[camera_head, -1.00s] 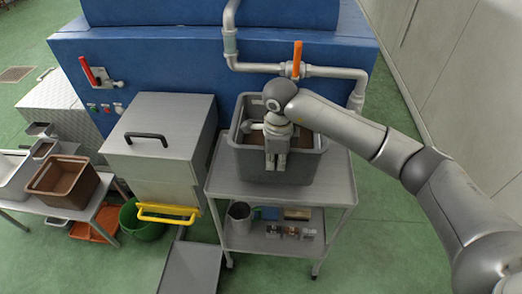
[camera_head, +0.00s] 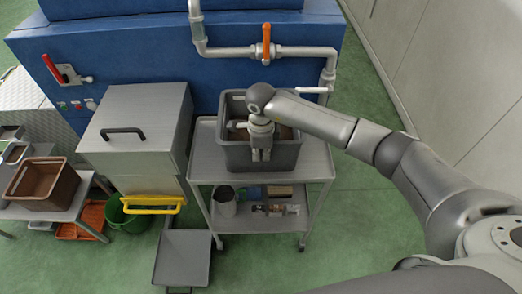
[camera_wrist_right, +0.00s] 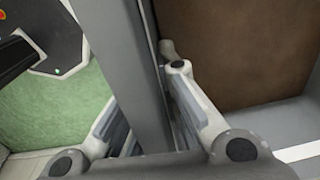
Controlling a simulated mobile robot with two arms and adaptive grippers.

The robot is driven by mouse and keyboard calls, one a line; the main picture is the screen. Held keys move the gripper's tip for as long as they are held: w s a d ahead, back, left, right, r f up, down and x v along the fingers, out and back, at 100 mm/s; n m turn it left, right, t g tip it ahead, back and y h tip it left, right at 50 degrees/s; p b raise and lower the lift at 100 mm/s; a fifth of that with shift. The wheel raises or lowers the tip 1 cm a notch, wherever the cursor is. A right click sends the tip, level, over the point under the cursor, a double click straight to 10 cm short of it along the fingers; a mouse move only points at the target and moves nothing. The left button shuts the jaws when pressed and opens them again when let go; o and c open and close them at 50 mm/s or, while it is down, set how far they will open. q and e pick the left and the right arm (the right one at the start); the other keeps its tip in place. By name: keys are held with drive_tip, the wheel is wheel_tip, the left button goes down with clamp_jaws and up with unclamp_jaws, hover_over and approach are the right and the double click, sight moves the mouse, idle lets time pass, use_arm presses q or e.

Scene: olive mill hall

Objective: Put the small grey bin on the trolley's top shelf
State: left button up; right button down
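The small grey bin (camera_head: 236,158) is upright over the trolley's top shelf (camera_head: 316,166), near its front edge. It appears to be on or just above the shelf; I cannot tell whether its base touches. My right gripper (camera_head: 262,155) reaches down over the bin's near wall. Something brown (camera_wrist_right: 240,50) shows inside the bin. My left gripper is not in view.
Behind the trolley stand a blue machine (camera_head: 130,50) and a pipe with an orange-handled valve (camera_head: 266,45). A steel box (camera_head: 130,120) is close on the left. The lower shelf holds a metal jug (camera_head: 224,205) and small items. A wall (camera_head: 450,80) stands right.

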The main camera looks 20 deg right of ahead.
drive_tip(key=shift+w, duration=0.1)
drive_tip(key=c, duration=1.6)
unclamp_jaws()
drive_tip(key=shift+s, duration=0.2)
drive_tip(key=shift+c, duration=0.2)
drive_tip(key=shift+r, duration=0.2)
drive_tip(key=r+b, duration=0.1)
drive_tip(key=r, duration=0.2)
drive_tip(key=r+b, duration=0.1)
drive_tip(key=r, duration=0.3)
drive_tip(key=r+b, duration=0.1)
drive_tip(key=r, duration=0.2)
drive_tip(key=shift+s+a+r, duration=0.1)
drive_tip(key=shift+s+r, duration=0.15)
drive_tip(key=shift+r, duration=0.05)
drive_tip(key=shift+s+r, duration=0.1)
drive_tip(key=shift+r, duration=0.5)
